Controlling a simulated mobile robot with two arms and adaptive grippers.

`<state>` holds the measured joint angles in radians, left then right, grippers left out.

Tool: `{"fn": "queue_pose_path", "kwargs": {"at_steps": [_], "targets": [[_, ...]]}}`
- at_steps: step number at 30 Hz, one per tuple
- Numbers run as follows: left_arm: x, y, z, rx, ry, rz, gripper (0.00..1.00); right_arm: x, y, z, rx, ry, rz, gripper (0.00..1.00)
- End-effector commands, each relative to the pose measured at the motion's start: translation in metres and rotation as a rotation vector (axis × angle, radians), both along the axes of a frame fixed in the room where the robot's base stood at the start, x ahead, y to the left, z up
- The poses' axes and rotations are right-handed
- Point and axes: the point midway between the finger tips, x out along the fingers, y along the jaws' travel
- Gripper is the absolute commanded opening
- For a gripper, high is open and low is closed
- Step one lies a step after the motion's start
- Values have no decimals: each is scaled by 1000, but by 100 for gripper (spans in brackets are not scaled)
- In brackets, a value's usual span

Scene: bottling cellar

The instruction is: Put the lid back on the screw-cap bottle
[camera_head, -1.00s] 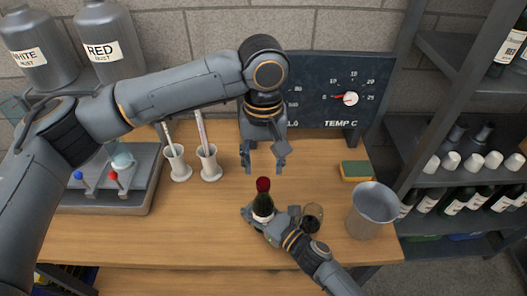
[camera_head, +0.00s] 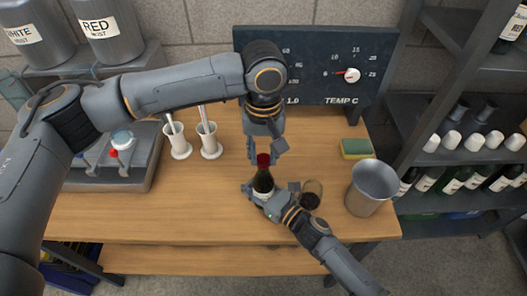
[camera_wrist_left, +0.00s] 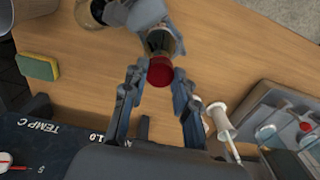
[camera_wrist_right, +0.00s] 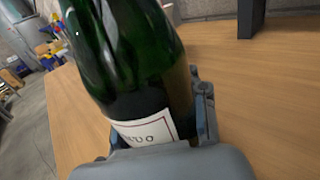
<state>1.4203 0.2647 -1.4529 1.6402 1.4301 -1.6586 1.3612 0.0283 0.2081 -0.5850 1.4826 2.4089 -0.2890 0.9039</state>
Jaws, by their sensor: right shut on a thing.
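The dark green bottle (camera_head: 263,182) stands upright on the table with a red top (camera_head: 263,160) at its neck. I cannot tell whether the red part is a separate lid. My right gripper (camera_head: 262,192) is shut around the bottle's body; the right wrist view shows the bottle (camera_wrist_right: 125,60) and its white label close up. My left gripper (camera_head: 266,153) points down over the bottle. In the left wrist view its fingers (camera_wrist_left: 157,78) are open on either side of the red top (camera_wrist_left: 160,71), with a gap visible.
A glass with dark liquid (camera_head: 311,195) stands just right of my right gripper. A metal bucket (camera_head: 370,188), a sponge (camera_head: 355,148) and two white holders (camera_head: 177,142) stand on the table. A temperature panel (camera_head: 315,70) is behind. The front of the table is clear.

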Motion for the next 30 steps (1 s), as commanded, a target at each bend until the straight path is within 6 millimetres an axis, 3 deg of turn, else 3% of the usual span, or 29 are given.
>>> {"fn": "queue_pose_path", "kwargs": {"at_steps": [8, 30], "targets": [[0, 0, 0, -1, 1, -105, 0, 0, 0, 0, 0, -1, 1, 0], [0, 0, -1, -2, 1, -1584, 0, 0, 0, 0, 0, -1, 1, 0]]}}
